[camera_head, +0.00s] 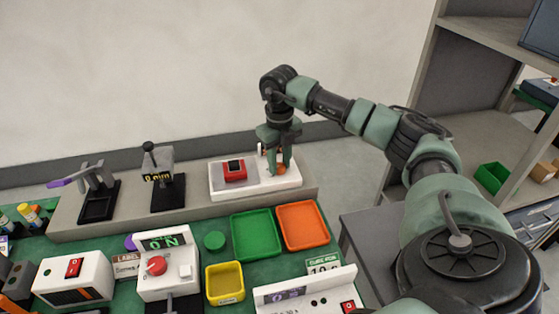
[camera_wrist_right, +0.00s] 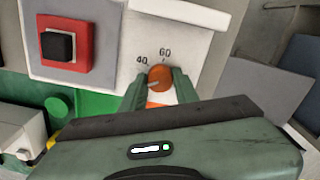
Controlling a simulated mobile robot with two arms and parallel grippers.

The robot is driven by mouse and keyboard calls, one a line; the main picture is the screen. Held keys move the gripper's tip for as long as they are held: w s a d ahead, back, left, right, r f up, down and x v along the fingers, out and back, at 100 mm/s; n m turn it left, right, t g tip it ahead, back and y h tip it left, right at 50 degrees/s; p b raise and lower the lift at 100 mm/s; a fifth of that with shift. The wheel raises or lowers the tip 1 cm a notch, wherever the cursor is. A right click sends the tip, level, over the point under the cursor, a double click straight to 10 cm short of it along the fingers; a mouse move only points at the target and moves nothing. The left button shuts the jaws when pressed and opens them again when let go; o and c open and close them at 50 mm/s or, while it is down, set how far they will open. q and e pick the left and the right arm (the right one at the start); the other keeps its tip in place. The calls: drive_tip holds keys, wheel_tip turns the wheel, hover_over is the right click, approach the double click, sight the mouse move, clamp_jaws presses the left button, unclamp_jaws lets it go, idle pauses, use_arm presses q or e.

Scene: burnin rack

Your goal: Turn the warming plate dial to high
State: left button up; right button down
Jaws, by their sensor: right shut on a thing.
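The warming plate (camera_head: 222,191) is a white unit on the grey ledge at the back, with a black square on a red patch (camera_head: 234,172) at its left. The same black and red part shows in the right wrist view (camera_wrist_right: 62,45). Its orange dial (camera_wrist_right: 159,76) has the marks 40 and 60 beside it. My right gripper (camera_head: 279,170) reaches down from above at the unit's right end. In the right wrist view its fingers (camera_wrist_right: 157,90) are shut on the dial, one at each side. My left gripper is not in view.
Green (camera_head: 255,236) and orange (camera_head: 303,226) trays lie in front of the ledge. A yellow tray (camera_head: 225,283), a white device with a red knob (camera_head: 155,265) and a red-switch box (camera_head: 73,266) stand nearer. Black stands are left on the ledge. Shelving (camera_head: 480,65) rises at the right.

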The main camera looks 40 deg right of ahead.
drive_tip(key=m+p, duration=0.2)
drive_tip(key=m, duration=0.3)
drive_tip(key=shift+r+m, duration=0.15)
drive_tip(key=shift+m, duration=0.15)
drive_tip(key=m+p, duration=0.2)
drive_tip(key=m, duration=0.4)
drive_tip(key=m+p, duration=0.2)
drive_tip(key=m, duration=0.4)
drive_tip(key=shift+m, duration=0.4)
drive_tip(key=m+p, duration=0.2)
drive_tip(key=m, duration=0.3)
drive_tip(key=shift+m+p, duration=0.3)
drive_tip(key=c, duration=1.1)
unclamp_jaws()
drive_tip(key=shift+o, duration=0.2)
